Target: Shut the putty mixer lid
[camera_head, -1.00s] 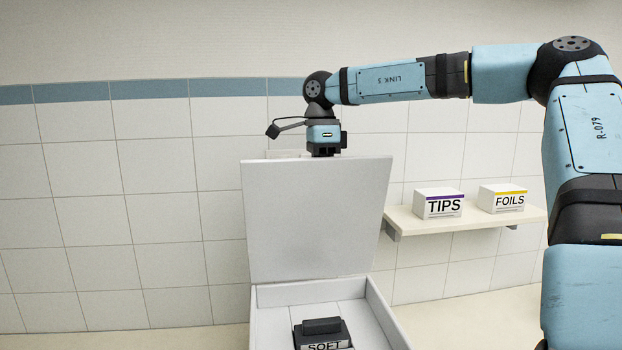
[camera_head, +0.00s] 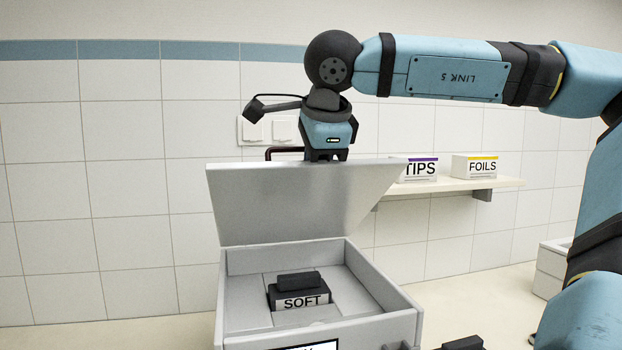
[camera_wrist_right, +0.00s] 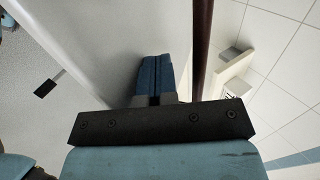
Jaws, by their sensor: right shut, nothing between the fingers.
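The putty mixer (camera_head: 385,290) is a pale grey open box on the counter. Its lid (camera_head: 290,205) is hinged at the back and leans forward, partly over the box. A dark block labelled SOFT (camera_head: 300,292) sits inside. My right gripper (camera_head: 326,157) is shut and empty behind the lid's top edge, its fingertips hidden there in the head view. In the right wrist view the shut fingers (camera_wrist_right: 152,75) are close beside a broad pale surface, apparently the lid (camera_wrist_right: 110,45); I cannot tell whether they touch it. My left gripper is not in view.
A dark red bar (camera_head: 285,150) shows behind the lid and beside the fingers in the wrist view (camera_wrist_right: 201,45). A wall shelf (camera_head: 455,190) at right holds the TIPS box (camera_head: 418,170) and FOILS box (camera_head: 475,166). A pale box (camera_head: 552,268) stands at far right.

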